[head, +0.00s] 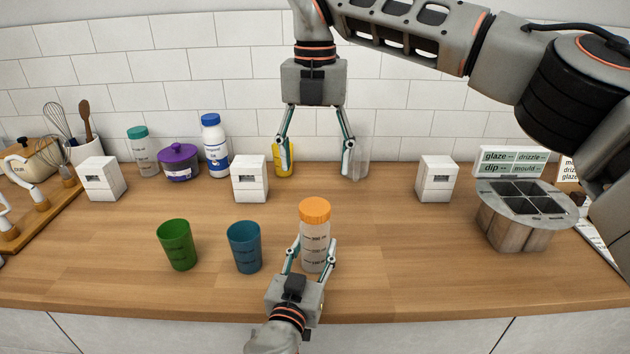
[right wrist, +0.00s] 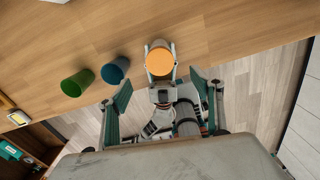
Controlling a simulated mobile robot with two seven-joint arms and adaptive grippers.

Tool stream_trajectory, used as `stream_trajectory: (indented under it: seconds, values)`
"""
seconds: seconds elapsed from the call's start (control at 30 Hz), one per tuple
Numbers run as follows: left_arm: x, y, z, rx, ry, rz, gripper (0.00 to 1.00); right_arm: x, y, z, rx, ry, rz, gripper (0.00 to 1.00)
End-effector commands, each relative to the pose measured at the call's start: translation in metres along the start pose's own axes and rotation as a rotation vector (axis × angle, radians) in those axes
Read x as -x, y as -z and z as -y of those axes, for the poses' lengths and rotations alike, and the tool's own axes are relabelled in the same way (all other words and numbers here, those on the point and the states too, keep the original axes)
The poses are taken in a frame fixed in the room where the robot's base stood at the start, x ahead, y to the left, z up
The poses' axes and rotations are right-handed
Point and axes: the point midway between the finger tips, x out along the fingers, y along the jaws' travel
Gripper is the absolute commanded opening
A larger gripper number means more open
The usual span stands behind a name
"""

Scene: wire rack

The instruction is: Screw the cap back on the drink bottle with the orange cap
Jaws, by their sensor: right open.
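The clear drink bottle (head: 315,255) stands upright on the counter near its front edge, with dark marks on its side. The orange cap (head: 315,209) sits on top of it; I cannot tell how tight it is. My left gripper (head: 314,247) is shut on the bottle's body from the front, one finger on each side. My right gripper (head: 315,166) is open and empty, pointing down in the air above the counter. In the right wrist view the orange cap (right wrist: 159,62) shows ahead between the spread fingers, apart from them.
A green cup (head: 177,245) and a blue cup (head: 245,248) stand left of the bottle. White blocks (head: 249,180), a yellow container (head: 283,160) and a clear container (head: 357,163) stand behind. A round divided wooden holder (head: 525,215) is at right. Counter between bottle and holder is clear.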

Motion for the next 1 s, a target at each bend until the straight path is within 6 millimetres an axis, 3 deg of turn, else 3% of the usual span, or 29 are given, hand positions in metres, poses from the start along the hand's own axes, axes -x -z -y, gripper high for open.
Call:
stream_trajectory:
  seconds: [0.2,0.5,0.53,0.6,1.0]
  values:
    - [0.000,0.000,0.000,0.000,0.000,-0.001,0.00,0.019,0.000,0.000,0.001,0.001,0.001,0.65]
    - [0.000,0.000,0.000,0.000,0.000,-0.001,0.00,0.020,0.000,0.000,0.001,0.000,0.000,0.65]
    - [0.000,0.000,0.000,0.000,0.000,-0.001,0.48,0.020,0.000,0.000,0.001,0.000,0.000,0.65]
    - [0.000,0.000,0.000,0.000,0.000,-0.001,0.62,0.020,0.000,0.000,0.001,0.000,0.000,0.65]
    - [0.003,0.000,0.000,0.001,0.000,0.001,0.62,0.020,0.000,0.000,0.001,0.000,0.000,0.65]
